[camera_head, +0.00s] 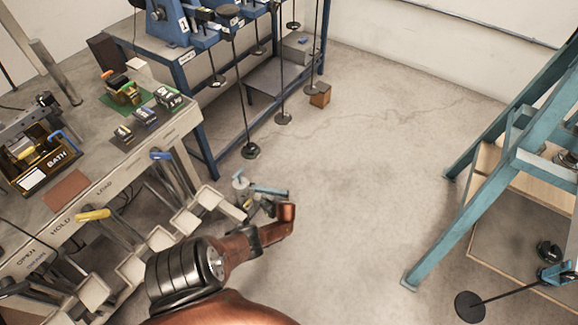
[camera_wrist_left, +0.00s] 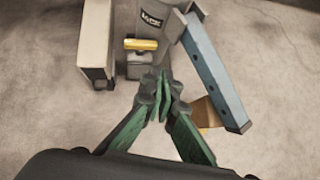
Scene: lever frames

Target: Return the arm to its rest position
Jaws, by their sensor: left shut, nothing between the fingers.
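My left gripper (camera_head: 262,207) is small and partly hidden there, near the bench's right end. In the left wrist view the green fingers of my left gripper (camera_wrist_left: 162,97) meet at their tips, shut and empty. A blue bar (camera_wrist_left: 215,72) lies just right of the fingertips in that view, and a small yellow bar (camera_wrist_left: 141,44) is beyond them. I cannot tell whether the fingers touch either. My right gripper is not in view.
The lever bench (camera_head: 125,165) at left carries a yellow-handled lever (camera_head: 92,214), a blue-handled lever (camera_head: 162,156) and a BATH box (camera_head: 47,170). A blue frame with hanging weights (camera_head: 250,151) stands behind. A teal frame (camera_head: 450,225) stands right. The floor between (camera_head: 350,170) is clear.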

